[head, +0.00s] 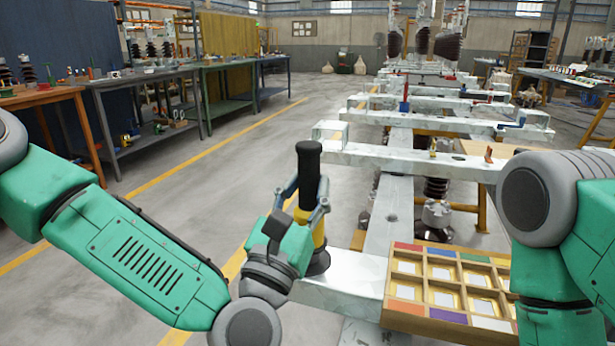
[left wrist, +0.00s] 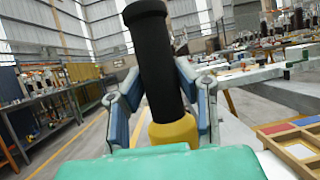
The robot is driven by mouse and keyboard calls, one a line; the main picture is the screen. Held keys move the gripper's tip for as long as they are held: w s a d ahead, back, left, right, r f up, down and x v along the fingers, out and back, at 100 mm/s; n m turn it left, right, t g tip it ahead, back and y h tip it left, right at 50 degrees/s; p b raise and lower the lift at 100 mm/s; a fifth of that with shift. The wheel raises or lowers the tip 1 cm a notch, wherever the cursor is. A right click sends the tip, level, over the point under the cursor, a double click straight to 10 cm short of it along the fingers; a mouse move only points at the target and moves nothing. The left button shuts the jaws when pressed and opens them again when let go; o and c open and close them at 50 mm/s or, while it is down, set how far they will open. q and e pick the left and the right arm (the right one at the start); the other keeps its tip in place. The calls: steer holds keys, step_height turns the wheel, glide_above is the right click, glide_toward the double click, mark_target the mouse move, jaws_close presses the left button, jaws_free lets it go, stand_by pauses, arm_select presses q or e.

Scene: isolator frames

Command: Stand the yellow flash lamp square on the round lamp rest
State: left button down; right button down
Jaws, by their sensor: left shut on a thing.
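The yellow flash lamp (head: 318,236) has a long black upper part (head: 308,185) and a yellow lower body. It also shows in the left wrist view (left wrist: 172,131), where it looks a little tilted. My left gripper (head: 308,200) is shut on the lamp, its fingers on either side of the black part. A dark round base (head: 318,263) shows under the lamp on the pale beam; it may be the round lamp rest. My gripper and the lamp hide part of it, and I cannot tell whether the lamp touches it. My right gripper is not in view.
A wooden compartment tray (head: 408,324) with coloured labels lies right of the lamp. The pale metal frame (head: 350,283) runs away from me, with crossbars and small parts on it. Workbenches (head: 150,80) stand at the left. The floor between is clear.

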arm_select(q)
steer(key=shift+r, duration=0.2)
steer(key=shift+a+f, duration=0.1)
steer(key=c, duration=1.3)
jaws_free()
steer(key=shift+f, duration=0.1)
steer(key=shift+o, duration=0.2)
